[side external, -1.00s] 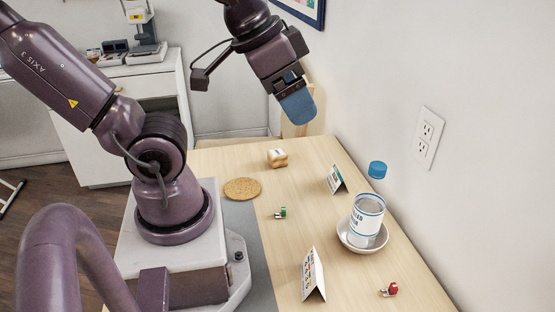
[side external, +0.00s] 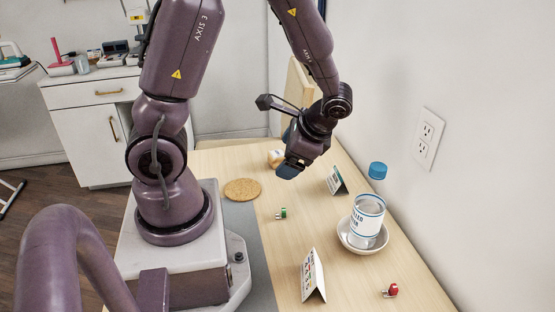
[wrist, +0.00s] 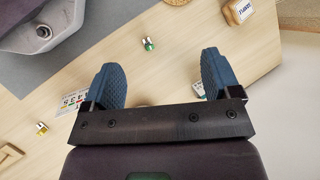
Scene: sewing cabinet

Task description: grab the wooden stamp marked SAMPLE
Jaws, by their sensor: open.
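The wooden stamp (side external: 273,157) stands at the far end of the light wood table in the side view, partly hidden behind my gripper (side external: 288,171). In the wrist view, a wooden block with a white lettered label (wrist: 239,9) shows at the top right edge and looks like this stamp; its lettering is small and hard to read. My gripper's blue pads (wrist: 158,62) are spread wide apart in the wrist view, with nothing between them. The gripper is above the table, apart from the stamp.
A cork coaster (side external: 242,189) and a small green item (side external: 281,213) lie nearby. The wall bounds the right side.

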